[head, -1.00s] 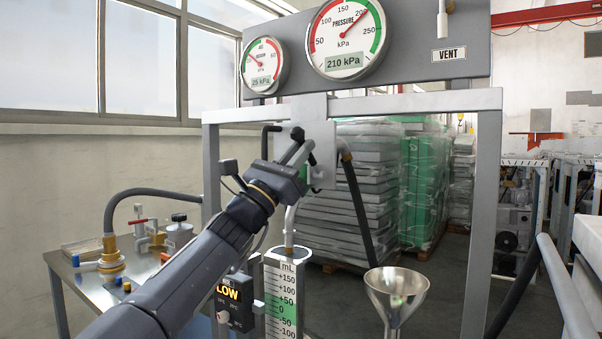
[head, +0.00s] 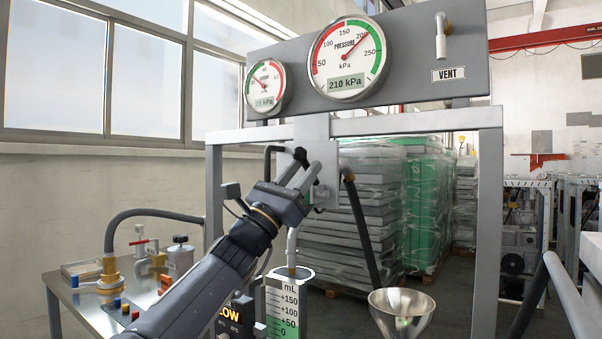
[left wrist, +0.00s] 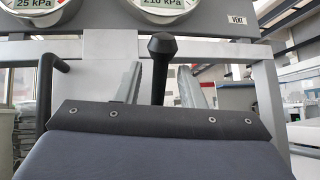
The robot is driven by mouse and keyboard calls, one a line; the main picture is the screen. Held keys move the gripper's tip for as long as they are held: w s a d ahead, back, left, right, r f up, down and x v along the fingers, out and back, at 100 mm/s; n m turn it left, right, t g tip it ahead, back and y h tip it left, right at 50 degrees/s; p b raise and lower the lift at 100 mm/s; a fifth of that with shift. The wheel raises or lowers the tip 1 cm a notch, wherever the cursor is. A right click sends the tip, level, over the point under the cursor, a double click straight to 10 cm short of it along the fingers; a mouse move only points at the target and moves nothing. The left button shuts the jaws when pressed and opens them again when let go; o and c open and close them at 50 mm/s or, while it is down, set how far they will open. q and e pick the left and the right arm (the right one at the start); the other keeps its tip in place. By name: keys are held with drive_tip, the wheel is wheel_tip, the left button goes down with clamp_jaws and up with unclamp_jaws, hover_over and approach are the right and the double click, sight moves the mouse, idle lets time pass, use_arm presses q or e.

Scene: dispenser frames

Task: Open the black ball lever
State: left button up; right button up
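The black ball lever (head: 300,156) is a black knob on a dark stem, in front of the grey plate under the gauge panel. In the left wrist view the lever (left wrist: 162,44) stands upright in the middle of the picture. My left gripper (head: 302,171) is at the lever, with its two fingers spread. In the left wrist view the fingers of my left gripper (left wrist: 160,68) rise on either side of the stem, with gaps visible. The lower stem is hidden behind the gripper body. My right gripper is not in view.
A large gauge (head: 346,57) reading 210 kPa and a small gauge (head: 265,88) sit on the panel above. A graduated cylinder (head: 289,306) and a metal funnel (head: 400,312) stand below. A black bent pipe (head: 268,160) is close left of the gripper. A side table (head: 60,285) holds fittings.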

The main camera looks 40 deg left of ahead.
use_arm(q)
drive_tip(key=d+b+v, duration=0.1)
drive_tip(key=v, duration=0.6)
drive_tip(key=shift+s+a+f, duration=0.25)
drive_tip(key=shift+a+f, duration=0.05)
drive_tip(key=shift+a, duration=0.25)
